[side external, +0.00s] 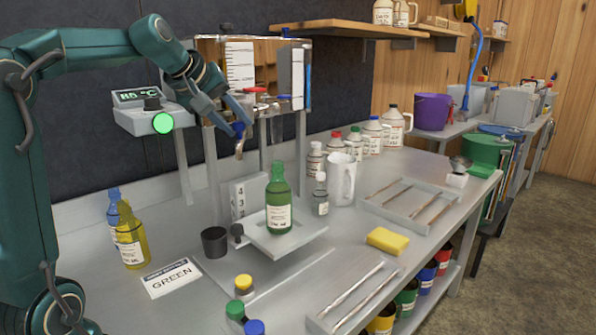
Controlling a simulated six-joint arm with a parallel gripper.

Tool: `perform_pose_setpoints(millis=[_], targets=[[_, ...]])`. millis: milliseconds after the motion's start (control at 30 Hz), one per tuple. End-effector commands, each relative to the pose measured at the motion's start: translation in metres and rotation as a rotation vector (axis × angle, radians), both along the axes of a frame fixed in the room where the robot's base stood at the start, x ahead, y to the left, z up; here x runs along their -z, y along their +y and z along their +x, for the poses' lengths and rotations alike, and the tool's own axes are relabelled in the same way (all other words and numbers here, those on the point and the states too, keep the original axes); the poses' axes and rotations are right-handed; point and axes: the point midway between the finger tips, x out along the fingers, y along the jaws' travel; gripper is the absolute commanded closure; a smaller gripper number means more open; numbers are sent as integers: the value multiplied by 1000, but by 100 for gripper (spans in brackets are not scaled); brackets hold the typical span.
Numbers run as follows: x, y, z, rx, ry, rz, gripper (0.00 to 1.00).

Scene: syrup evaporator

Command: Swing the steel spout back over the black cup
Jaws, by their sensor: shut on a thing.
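My gripper (241,122) is at the evaporator's outlet, shut on the steel spout (239,148) near a small blue part. The spout's end points down and hangs well above the bench. The fingers partly hide the spout's upper part. The black cup (214,242) stands upright on the bench, below and a little left of the spout's end in the picture. A green bottle (278,205) stands upright on a raised steel platform (296,240), to the right of the spout's end. I cannot tell exactly what lies straight under the spout.
A display box (152,112) with a lit green button stands left of the evaporator. Blue and yellow bottles (130,240) and a GREEN card (171,278) are left of the cup. Loose caps (243,283), a yellow sponge (388,240) and trays (408,205) lie in front and right.

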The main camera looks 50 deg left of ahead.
Motion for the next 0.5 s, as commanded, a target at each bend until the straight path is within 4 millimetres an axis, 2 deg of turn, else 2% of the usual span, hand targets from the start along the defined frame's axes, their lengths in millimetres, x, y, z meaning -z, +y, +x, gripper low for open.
perform_pose_setpoints(millis=[233, 500], targets=[[4, 0, -2, 2, 15, -9, 100], [4, 9, -10, 0, 14, -10, 100]])
